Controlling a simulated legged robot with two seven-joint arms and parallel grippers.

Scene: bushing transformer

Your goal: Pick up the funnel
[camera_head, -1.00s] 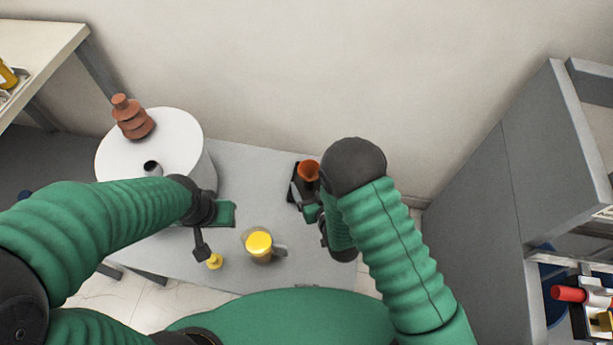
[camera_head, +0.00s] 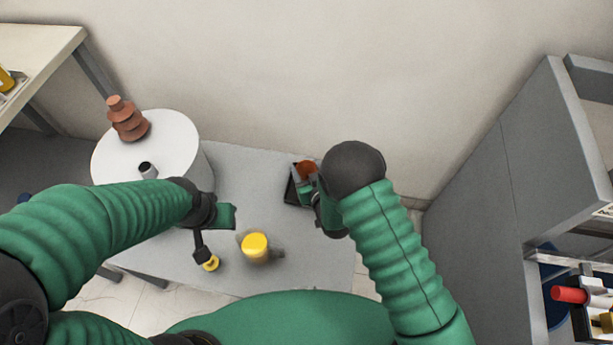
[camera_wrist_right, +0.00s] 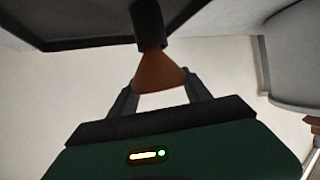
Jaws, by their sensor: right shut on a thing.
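The orange-brown funnel (camera_head: 307,167) is at the black tray or box on the grey table, partly hidden by my right gripper (camera_head: 304,187). In the right wrist view the funnel's cone (camera_wrist_right: 158,74) sits between the two fingers of my right gripper (camera_wrist_right: 160,88), which is shut on it. A dark stem (camera_wrist_right: 148,25) meets the cone's narrow end. My left gripper (camera_head: 204,250) is over the table at left, by a small yellow item; its jaws are too unclear to judge.
A jug with yellow contents (camera_head: 255,246) stands between my arms. A white drum (camera_head: 182,150) bears a brown ribbed bushing (camera_head: 128,120) at left. The black tray (camera_head: 290,190) is by the funnel. A grey cabinet (camera_head: 470,190) stands right. The middle of the table (camera_head: 250,180) is clear.

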